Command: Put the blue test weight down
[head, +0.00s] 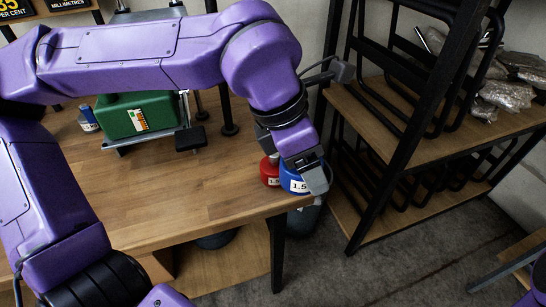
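The blue test weight (293,181), with a white "1.5" label, is at the right front corner of the wooden table (200,185). My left gripper (316,176) comes down on it from above, with a grey finger across its right side. The gripper appears shut on the weight; the far finger is hidden. I cannot tell whether the weight's base touches the tabletop. A red weight (268,172), also labelled, stands just left of the blue one and is partly hidden. My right gripper is out of view.
A green device (138,115) with a black plate stands at the back of the table. A small blue-and-white container (88,119) is left of it. The table's front middle is clear. A black-framed shelf (400,120) with chairs and bags stands to the right.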

